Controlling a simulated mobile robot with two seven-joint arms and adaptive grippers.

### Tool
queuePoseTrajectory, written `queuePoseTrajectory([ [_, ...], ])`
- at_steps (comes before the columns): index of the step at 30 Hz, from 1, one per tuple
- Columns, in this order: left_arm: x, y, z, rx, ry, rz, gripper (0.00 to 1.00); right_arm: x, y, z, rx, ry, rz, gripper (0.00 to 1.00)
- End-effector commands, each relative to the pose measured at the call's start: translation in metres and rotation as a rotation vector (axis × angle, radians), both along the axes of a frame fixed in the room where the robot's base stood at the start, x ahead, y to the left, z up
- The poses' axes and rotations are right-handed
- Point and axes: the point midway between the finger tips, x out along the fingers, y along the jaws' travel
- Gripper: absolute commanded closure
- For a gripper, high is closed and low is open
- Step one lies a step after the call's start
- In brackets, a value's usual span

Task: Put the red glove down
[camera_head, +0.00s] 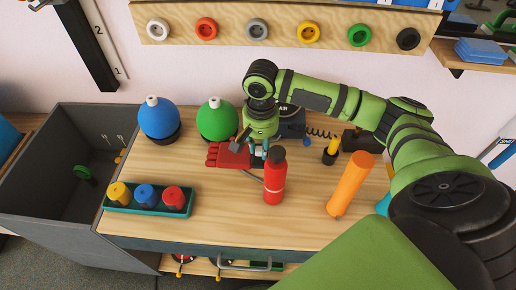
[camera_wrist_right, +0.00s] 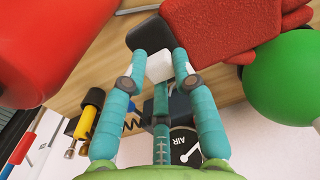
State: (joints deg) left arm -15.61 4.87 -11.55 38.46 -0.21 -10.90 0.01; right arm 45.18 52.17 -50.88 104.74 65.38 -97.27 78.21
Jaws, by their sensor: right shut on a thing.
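The red glove (camera_head: 228,156) is over the middle of the workbench, in front of the green ball-shaped bottle, its fingers pointing left. In the wrist view the glove (camera_wrist_right: 225,30) shows at the upper right, beside a dark cuff-like part and a pale block. My right gripper (camera_head: 258,150) reaches down at the glove's right end. Its teal fingertips (camera_wrist_right: 158,66) are closed around the pale block, which appears to belong to the glove. I cannot tell whether the glove touches the bench top. My left gripper is not in view.
A red bottle (camera_head: 274,177) stands close to the right gripper; an orange cylinder (camera_head: 350,184) is farther right. Green (camera_head: 217,120) and blue (camera_head: 158,119) round bottles stand behind. A teal tray (camera_head: 147,209) with small bottles is at left. The front middle of the bench (camera_head: 225,226) is clear.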

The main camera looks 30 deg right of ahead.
Motion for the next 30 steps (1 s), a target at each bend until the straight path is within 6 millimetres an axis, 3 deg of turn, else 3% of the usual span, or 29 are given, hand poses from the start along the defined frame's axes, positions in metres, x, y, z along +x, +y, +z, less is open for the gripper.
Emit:
queuePoseTrajectory([
  [14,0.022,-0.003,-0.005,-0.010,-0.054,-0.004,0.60,0.000,0.001,-0.064,0.001,-0.001,0.002,1.00],
  [28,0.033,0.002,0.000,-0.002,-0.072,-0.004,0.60,0.000,0.000,-0.069,0.000,-0.003,0.001,1.00],
  [29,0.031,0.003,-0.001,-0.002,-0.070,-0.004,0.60,0.000,0.000,-0.070,0.000,-0.003,0.001,0.64],
  [30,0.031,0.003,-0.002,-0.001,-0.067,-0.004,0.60,0.000,0.000,-0.070,0.000,-0.003,0.001,0.48],
])
